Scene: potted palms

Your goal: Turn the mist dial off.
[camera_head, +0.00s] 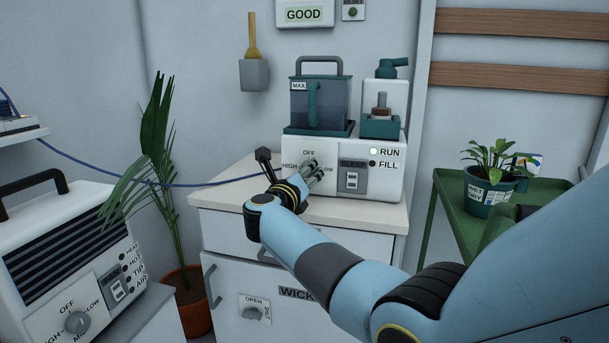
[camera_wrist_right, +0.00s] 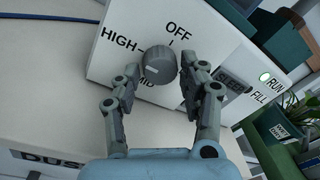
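The mist dial (camera_wrist_right: 160,65) is a round grey knob on the front of the white machine (camera_head: 385,183) on the counter. OFF, HIGH and MID labels show around it in the wrist view. Its pale mark sits on its left side, away from OFF; the exact setting is hard to tell. My right gripper (camera_wrist_right: 163,82) is open, with one finger on each side of the dial; whether they touch it is unclear. In the head view my right gripper (camera_head: 313,172) covers the dial. My left gripper is out of view.
The RUN light (camera_head: 374,151) is lit and the FILL light (camera_head: 372,164) is dark. A clear tank (camera_head: 335,105) and a pump bottle (camera_head: 398,98) stand on top. A heater (camera_head: 75,260) and tall palm (camera_head: 155,150) are at left; a green plant stand (camera_head: 450,190) is at right.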

